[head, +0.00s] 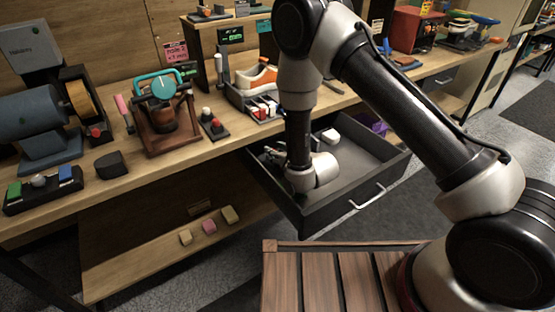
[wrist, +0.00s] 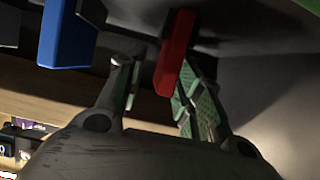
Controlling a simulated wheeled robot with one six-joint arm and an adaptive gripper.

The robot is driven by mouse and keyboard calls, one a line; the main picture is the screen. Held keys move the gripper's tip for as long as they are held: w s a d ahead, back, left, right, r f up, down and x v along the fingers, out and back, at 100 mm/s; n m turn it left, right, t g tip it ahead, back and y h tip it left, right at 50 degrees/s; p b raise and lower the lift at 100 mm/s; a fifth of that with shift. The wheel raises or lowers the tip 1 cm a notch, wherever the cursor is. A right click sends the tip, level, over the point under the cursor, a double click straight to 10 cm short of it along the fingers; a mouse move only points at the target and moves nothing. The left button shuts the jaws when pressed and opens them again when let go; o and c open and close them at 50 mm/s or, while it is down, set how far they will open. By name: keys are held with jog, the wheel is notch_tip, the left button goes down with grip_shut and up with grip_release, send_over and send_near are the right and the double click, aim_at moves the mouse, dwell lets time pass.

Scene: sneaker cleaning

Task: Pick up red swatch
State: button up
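The red swatch (wrist: 175,52) is a narrow red block in the upper middle of the wrist view. My gripper (wrist: 154,72) is open around its lower end, one finger on each side. The red swatch is close to the right finger with its green ridged pad; I cannot tell whether they touch. A gap shows between it and the left finger. In the head view my gripper is down inside the open drawer (head: 318,222), mostly hidden by my arm, and I cannot make out the red swatch there.
A blue block (wrist: 68,35) hangs left of my gripper in the wrist view, with a dark block beyond it. A white block (head: 331,136) lies in the drawer, whose right part is bare. The workbench (head: 225,145) above is crowded with tools and a sneaker (head: 256,78).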

grip_shut()
jog(key=shift+r, duration=0.2)
dwell(0.4)
